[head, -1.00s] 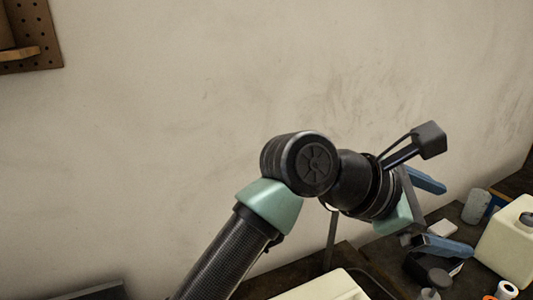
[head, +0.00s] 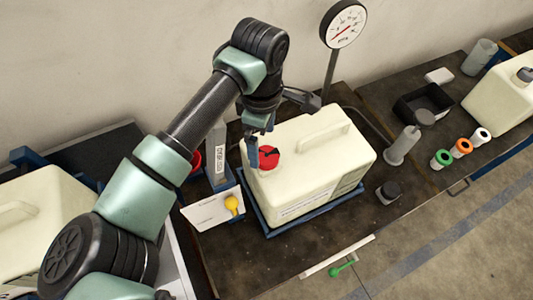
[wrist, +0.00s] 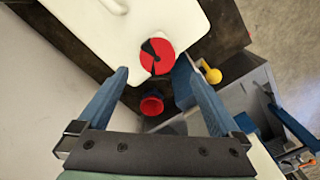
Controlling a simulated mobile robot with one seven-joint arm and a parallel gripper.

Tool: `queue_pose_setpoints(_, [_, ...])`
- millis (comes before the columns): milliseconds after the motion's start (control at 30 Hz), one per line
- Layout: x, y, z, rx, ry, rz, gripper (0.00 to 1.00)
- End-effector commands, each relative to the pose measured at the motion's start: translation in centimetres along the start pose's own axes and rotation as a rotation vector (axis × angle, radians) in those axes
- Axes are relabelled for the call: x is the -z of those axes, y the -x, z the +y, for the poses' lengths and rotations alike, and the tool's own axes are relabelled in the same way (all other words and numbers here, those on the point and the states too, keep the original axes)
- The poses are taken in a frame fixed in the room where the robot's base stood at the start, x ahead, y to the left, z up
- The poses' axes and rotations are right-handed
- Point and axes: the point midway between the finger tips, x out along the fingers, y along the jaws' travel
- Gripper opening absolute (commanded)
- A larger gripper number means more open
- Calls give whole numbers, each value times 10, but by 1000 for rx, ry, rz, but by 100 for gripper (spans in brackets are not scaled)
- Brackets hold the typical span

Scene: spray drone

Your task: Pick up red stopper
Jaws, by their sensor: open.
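A round red stopper with a black bar across it (head: 268,156) sits on top of a cream canister (head: 318,163), near its left end. In the wrist view the red stopper (wrist: 163,60) lies just beyond and between my fingertips, over the canister (wrist: 135,30). My gripper (head: 257,135) points down above the canister's left end, close to the stopper. In the wrist view its two blue fingers (wrist: 152,68) are wide apart with nothing held between them. A second red, cup-like object (wrist: 152,104) stands lower, beside the canister; my arm partly hides it in the head view (head: 195,161).
The canister stands in a blue tray (head: 310,210) on a dark bench. A dial gauge (head: 343,24) on a post rises behind it. A white card with a yellow piece (head: 232,204) is in front left. A grey cylinder (head: 402,146) and black bin (head: 424,103) stand right.

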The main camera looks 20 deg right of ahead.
Motion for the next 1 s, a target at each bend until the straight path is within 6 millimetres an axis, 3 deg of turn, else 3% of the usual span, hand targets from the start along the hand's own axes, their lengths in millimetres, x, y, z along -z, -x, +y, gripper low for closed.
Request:
queue_pose_setpoints(167, [-5, -13, 1, 3, 0, -6, 100])
queue_pose_setpoints(400, [-8, -45, 4, 2, 2, -4, 100])
queue_pose_setpoints(700, [-8, -53, 4, -1, -1, -1, 100])
queue_pose_setpoints(767, [-8, -53, 4, -1, -1, -1, 93])
queue_pose_setpoints(1000, [-8, -52, 4, -1, 0, -1, 50])
